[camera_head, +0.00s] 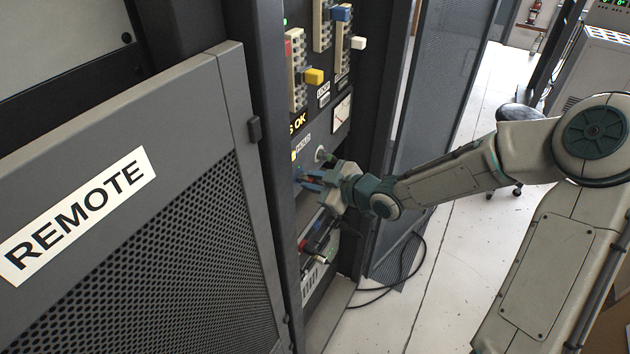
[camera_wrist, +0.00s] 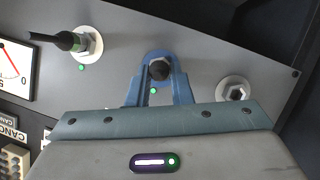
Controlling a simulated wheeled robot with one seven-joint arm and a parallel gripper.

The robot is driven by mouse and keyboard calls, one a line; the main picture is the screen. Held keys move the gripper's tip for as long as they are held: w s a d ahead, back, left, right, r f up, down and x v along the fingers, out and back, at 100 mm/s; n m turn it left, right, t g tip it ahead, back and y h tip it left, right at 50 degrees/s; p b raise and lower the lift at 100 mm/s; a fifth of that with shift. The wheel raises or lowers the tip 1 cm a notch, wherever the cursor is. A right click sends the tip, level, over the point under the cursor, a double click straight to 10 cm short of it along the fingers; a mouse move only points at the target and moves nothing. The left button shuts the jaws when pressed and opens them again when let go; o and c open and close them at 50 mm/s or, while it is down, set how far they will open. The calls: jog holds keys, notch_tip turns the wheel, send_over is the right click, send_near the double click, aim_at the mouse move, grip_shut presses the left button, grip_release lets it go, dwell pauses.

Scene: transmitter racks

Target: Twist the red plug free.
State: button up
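My gripper (camera_head: 312,180) reaches the rack panel from the right, with its blue fingers pointing at the panel. In the wrist view its fingers (camera_wrist: 160,78) stand on both sides of a dark, round-ended part (camera_wrist: 160,68). I cannot tell whether they grip it or only surround it. No red shows on that part. In the head view a small red part (camera_head: 312,246) shows among dark connectors below my gripper. I cannot tell whether it is the red plug.
A mesh door marked REMOTE (camera_head: 140,230) stands left of the panel. A black cable (camera_head: 400,282) lies on the floor.

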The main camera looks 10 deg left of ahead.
grip_shut()
jog(key=shift+s+f+n+t+b, duration=0.15)
jog(key=shift+n+t+b, duration=0.5)
jog(key=shift+b, duration=1.55)
jog(key=shift+a+n+t+b, duration=0.1)
jog(key=shift+n+t+b, duration=0.7)
jog(key=shift+b, duration=2)
jog(key=shift+s+a+f+n+t+b, duration=0.15)
jog(key=shift+n+t+b, duration=0.6)
jog(key=shift+b, duration=2)
jog(key=shift+s+d+f+n+t+b, duration=0.1)
jog(key=shift+n+b, duration=1.2)
jog(key=shift+b, duration=1.4)
